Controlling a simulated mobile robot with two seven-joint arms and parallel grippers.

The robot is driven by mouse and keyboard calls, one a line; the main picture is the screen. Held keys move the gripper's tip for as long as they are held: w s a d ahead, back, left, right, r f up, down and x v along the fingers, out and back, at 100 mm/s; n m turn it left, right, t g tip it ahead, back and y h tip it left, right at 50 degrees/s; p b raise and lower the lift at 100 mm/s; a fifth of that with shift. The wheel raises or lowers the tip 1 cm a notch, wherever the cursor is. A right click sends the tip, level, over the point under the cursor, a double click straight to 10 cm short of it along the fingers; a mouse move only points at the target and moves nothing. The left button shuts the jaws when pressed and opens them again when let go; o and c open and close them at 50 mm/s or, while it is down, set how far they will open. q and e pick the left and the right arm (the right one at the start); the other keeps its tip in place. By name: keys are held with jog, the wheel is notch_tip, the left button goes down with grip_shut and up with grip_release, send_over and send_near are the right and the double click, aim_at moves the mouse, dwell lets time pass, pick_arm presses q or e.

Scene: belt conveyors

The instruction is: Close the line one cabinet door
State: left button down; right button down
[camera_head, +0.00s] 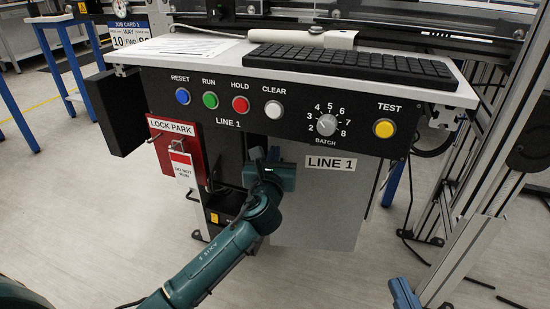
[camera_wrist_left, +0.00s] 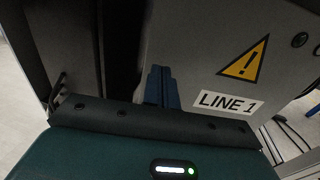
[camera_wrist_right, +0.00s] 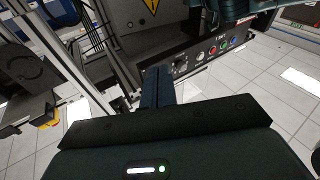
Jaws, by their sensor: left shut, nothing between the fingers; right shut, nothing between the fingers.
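The line one cabinet (camera_head: 330,130) stands ahead under a worktop. Its grey door (camera_head: 320,205) bears a LINE 1 label and shows right of a dark opening, so it looks partly open; the exact angle is hard to judge. My left gripper (camera_head: 274,156) is shut and empty at the door's left edge. In the left wrist view its fingers (camera_wrist_left: 161,86) are close to the door (camera_wrist_left: 210,60), beside a dark gap; I cannot tell whether they touch. My right gripper (camera_head: 403,292) is shut and empty, low at the right, away from the door. Its fingers (camera_wrist_right: 157,87) show in the right wrist view.
A red lock park board (camera_head: 172,150) with a hanging tag is left of the opening. A metal frame post (camera_head: 480,190) stands at the right. A keyboard (camera_head: 350,65) lies on the worktop (camera_head: 210,62). The floor (camera_head: 100,240) in front is clear.

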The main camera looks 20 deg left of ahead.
aim_at(275, 143)
pick_arm(q)
jog(key=shift+w+a, duration=0.15)
jog(key=shift+w, duration=0.5)
pick_arm(e)
jog(key=shift+r, duration=0.1)
